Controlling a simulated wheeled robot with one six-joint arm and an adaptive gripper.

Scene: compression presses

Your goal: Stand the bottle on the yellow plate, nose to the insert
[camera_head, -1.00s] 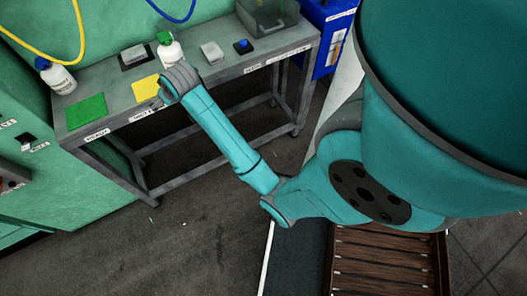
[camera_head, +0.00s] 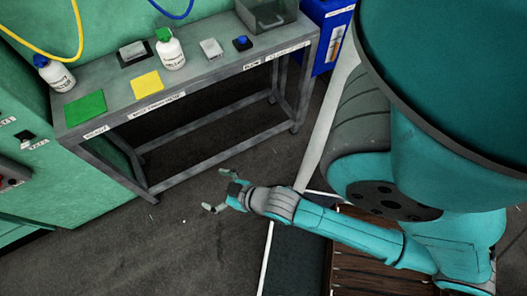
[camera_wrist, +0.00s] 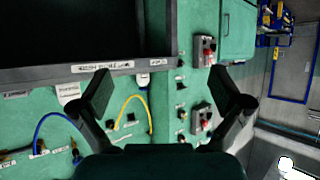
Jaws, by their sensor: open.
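A white bottle with a green cap (camera_head: 171,54) stands upright on the grey bench. It is behind and right of the yellow plate (camera_head: 147,85), off the plate, which is bare. A second white bottle with a blue cap (camera_head: 57,76) stands at the bench's left end. A pale block on a dark base (camera_head: 133,52) sits left of the green-capped bottle; I cannot tell whether it is the insert. My gripper (camera_head: 215,190) is open and empty, in front of the bench and apart from both bottles. Its open fingers also show in the wrist view (camera_wrist: 160,92), with no bottle between them.
A green plate (camera_head: 85,107) lies left of the yellow one. A pale block (camera_head: 211,48), a blue button (camera_head: 242,42) and a clear box (camera_head: 268,14) stand to the right. The floor before the bench (camera_head: 150,240) is clear.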

